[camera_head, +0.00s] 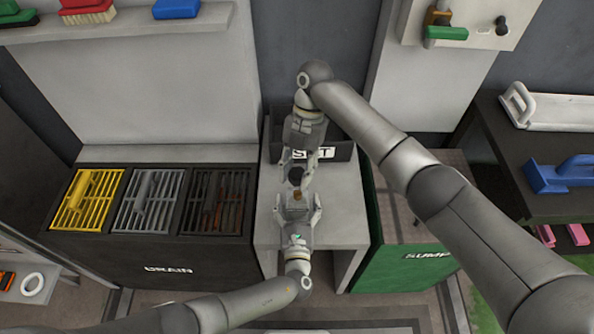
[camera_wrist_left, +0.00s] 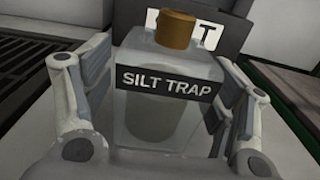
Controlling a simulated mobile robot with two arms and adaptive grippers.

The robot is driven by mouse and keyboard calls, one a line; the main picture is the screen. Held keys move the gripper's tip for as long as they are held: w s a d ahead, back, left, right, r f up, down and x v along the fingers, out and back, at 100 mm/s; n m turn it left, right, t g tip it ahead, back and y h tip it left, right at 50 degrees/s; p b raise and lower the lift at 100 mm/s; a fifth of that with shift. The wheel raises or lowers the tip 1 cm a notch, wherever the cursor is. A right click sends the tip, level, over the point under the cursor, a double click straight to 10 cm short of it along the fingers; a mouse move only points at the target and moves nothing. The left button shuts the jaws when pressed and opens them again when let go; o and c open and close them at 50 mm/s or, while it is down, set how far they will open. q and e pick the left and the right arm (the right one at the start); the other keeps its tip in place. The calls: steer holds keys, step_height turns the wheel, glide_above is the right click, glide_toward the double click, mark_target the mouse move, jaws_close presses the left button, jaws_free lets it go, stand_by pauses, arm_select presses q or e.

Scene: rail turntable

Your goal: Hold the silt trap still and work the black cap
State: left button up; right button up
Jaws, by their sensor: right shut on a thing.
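The silt trap (camera_wrist_left: 165,120) is a clear, boxy jar with a black SILT TRAP label and a brown, round neck piece (camera_wrist_left: 177,30) on top. In the head view that brown piece (camera_head: 297,194) shows between the fingers of my left gripper (camera_head: 297,203). My left gripper's fingers stand open on either side of the jar; contact is hard to tell. The black cap (camera_head: 296,175) is in my right gripper (camera_head: 297,168), which is shut on it just behind the brown piece. The cap looks apart from the jar. The right gripper is not in the left wrist view.
A dark bin with a white label (camera_head: 330,153) stands at the back of the grey bench (camera_head: 340,205). Drain grates (camera_head: 150,200) lie left, and the green SUMP block (camera_head: 400,262) is right. Bare bench flanks the jar.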

arm_select(q)
steer(key=shift+s, duration=0.1)
steer(key=s, duration=1.1)
steer(key=shift+s, duration=0.4)
